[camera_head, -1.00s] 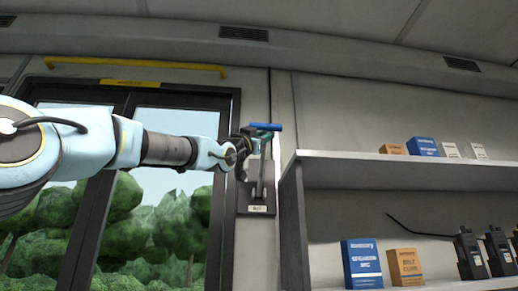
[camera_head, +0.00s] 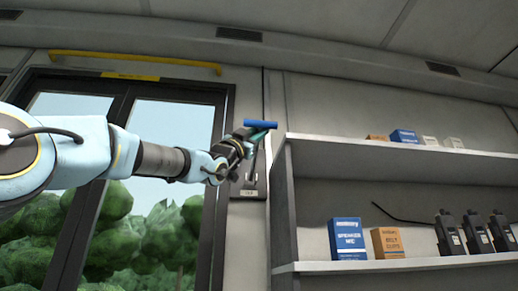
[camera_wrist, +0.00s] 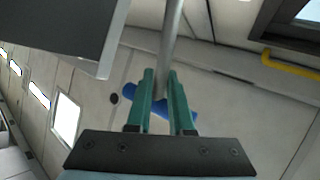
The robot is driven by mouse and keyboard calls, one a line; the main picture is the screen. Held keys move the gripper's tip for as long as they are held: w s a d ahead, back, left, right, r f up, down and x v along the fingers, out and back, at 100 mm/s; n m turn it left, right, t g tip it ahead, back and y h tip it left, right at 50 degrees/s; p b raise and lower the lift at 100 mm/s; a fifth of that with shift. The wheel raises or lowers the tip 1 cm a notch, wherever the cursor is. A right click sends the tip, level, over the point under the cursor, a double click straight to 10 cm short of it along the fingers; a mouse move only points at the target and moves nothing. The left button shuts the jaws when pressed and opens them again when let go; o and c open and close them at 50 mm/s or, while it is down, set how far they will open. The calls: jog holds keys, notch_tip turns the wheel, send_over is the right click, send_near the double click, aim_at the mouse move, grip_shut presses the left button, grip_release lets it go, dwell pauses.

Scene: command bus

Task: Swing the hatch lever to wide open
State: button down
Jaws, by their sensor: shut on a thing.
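The hatch lever is a grey rod with a blue crossbar handle (camera_head: 260,124). It rises from a grey wall plate (camera_head: 249,194) between the glazed door and the shelf, and its rod looks foreshortened, leaning out from the wall. My gripper (camera_head: 250,137) is at the top of the lever, just below the blue bar, partly hiding the rod. In the wrist view, the green fingers of my gripper (camera_wrist: 163,95) are closed around the lever near its handle. The blue bar (camera_wrist: 186,108) shows behind and beside the fingers, and the rod (camera_wrist: 172,35) runs away upward.
The shelf unit (camera_head: 400,266) stands close to the right of the lever, with boxes (camera_head: 347,239) and several black radios (camera_head: 449,232). The glazed door (camera_head: 175,120) is behind my arm, with a yellow bar (camera_head: 135,62) above it.

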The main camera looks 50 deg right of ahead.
jog(key=shift+d+f, duration=0.1)
jog(key=shift+f, duration=0.05)
jog(key=c, duration=0.8)
grip_release()
jog(key=shift+c, duration=0.2)
jog(key=b+v, duration=0.5)
jog(key=v, duration=0.5)
jog(key=shift+a+f, duration=0.25)
jog(key=shift+a, duration=0.1)
